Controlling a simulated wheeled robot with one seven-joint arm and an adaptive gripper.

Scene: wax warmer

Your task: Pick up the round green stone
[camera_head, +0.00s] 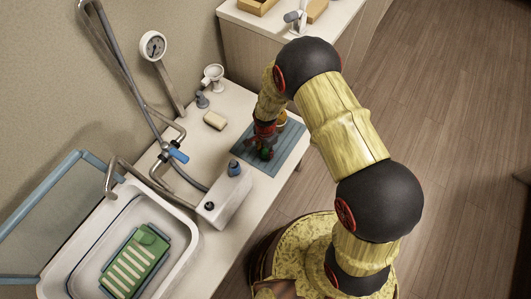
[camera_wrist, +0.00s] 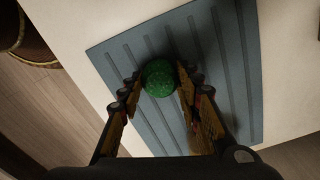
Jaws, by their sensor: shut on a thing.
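The round green stone (camera_wrist: 159,77) shows between the fingertips of my gripper (camera_wrist: 158,84) in the wrist view. The fingers are shut on it from both sides. The stone is over the blue-grey ribbed mat (camera_wrist: 115,51); I cannot tell whether it still touches the mat. In the head view my gripper (camera_head: 265,148) is over the mat (camera_head: 288,152), and a small bit of green (camera_head: 265,154) shows at its fingers. The arm hides part of the mat there.
A small yellow thing (camera_head: 281,118) is on the mat behind my gripper. Left of the mat are a soap-like block (camera_head: 215,120) and a white box with a dark knob (camera_head: 222,198). A sink (camera_head: 185,245) holds a green ribbed block (camera_head: 135,264). The counter's right edge is close to the mat.

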